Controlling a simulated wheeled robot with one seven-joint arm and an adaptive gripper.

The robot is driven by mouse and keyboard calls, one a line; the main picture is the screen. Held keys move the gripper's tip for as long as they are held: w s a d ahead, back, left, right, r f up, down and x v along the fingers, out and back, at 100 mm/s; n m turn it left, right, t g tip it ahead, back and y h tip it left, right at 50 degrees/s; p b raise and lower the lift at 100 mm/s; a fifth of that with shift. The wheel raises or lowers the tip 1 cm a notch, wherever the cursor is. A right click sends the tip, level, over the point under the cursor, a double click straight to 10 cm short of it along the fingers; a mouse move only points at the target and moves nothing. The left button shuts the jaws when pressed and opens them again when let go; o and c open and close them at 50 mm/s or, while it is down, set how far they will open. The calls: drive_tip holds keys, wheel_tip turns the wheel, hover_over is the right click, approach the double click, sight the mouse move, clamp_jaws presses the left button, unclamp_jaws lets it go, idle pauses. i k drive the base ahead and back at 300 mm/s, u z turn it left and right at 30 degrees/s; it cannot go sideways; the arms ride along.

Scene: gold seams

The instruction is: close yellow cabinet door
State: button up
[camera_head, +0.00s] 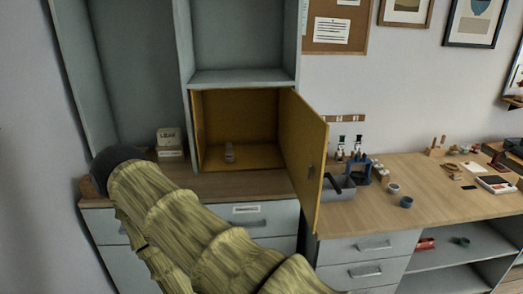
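The yellow cabinet door (304,150) stands wide open. It is hinged at the right side of the yellow cabinet (262,156) and swings out toward me over the counter's front. A small dark handle shows on its face. My arm, in a ribbed yellow-green cover, reaches from the bottom up to the left, ending in a dark rounded part left of the cabinet. It is apart from the door in the picture. I see no gripper fingers.
Grey shelves (242,77) rise above the cabinet. A small box labelled LEAF (169,138) stands left of it. Right of the door, a wooden desk (440,206) holds a grey tray (338,190), a blue tool (360,170) and small cups. Grey drawers (368,246) are below.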

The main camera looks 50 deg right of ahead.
sight(307, 141)
drive_tip(key=u, duration=1.35)
drive_tip(key=k, duration=1.45)
drive_tip(key=z, duration=2.5)
drive_tip(key=i, duration=0.5)
drive_tip(key=u, duration=0.55)
drive_tip(key=k, duration=0.85)
drive_tip(key=z, duration=0.4)
drive_tip(key=i, duration=0.4)
